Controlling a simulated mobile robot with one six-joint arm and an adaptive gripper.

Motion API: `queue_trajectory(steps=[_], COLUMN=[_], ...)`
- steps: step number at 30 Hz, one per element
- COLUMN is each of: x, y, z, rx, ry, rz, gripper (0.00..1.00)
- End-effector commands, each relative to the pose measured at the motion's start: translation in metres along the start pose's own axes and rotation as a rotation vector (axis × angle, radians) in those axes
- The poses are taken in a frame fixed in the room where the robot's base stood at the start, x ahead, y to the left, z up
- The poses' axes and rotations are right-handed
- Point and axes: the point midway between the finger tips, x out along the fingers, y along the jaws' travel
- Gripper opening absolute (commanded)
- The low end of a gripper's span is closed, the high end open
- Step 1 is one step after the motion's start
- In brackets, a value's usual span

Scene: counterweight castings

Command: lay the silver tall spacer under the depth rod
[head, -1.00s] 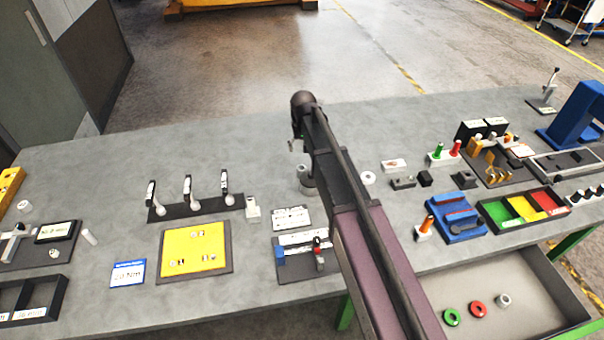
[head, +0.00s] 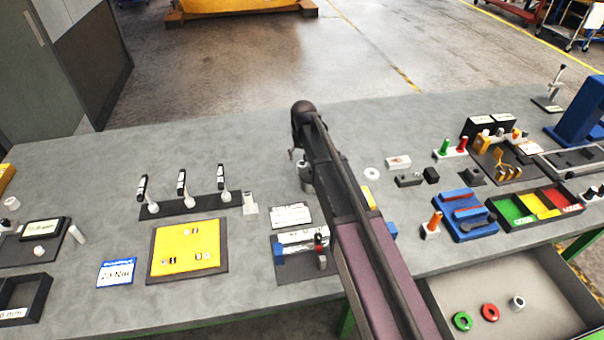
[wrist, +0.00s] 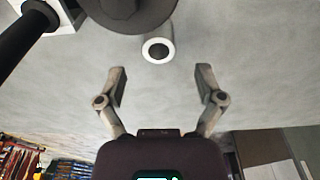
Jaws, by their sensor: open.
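My gripper (wrist: 161,84) is open and empty in the wrist view, its two fingers spread above the grey bench top. A pale hollow ring or tube end (wrist: 157,50) shows just beyond the fingertips, apart from them. In the head view my arm hides most of the gripper. A grey cylinder (head: 306,175) stands by the arm's far end; I cannot tell whether it is the same piece. A silver spacer (head: 518,303) lies in the open drawer. A measuring fixture (head: 302,243) with a red and black slider sits front centre. I cannot pick out the depth rod with certainty.
The open drawer (head: 560,320) at lower right also holds a green ring (head: 462,321) and a red ring (head: 490,312). A yellow board (head: 188,247) and a rack of three levers (head: 183,203) stand left of centre. The bench's back is mostly clear.

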Motion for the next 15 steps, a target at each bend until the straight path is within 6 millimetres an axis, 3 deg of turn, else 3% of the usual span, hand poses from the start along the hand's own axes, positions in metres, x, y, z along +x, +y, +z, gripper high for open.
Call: queue_trajectory(steps=[15], x=[0.0081], y=[0.0], z=[-0.0001], rx=[0.0], ry=[0.0], rz=[0.0], gripper=[0.87])
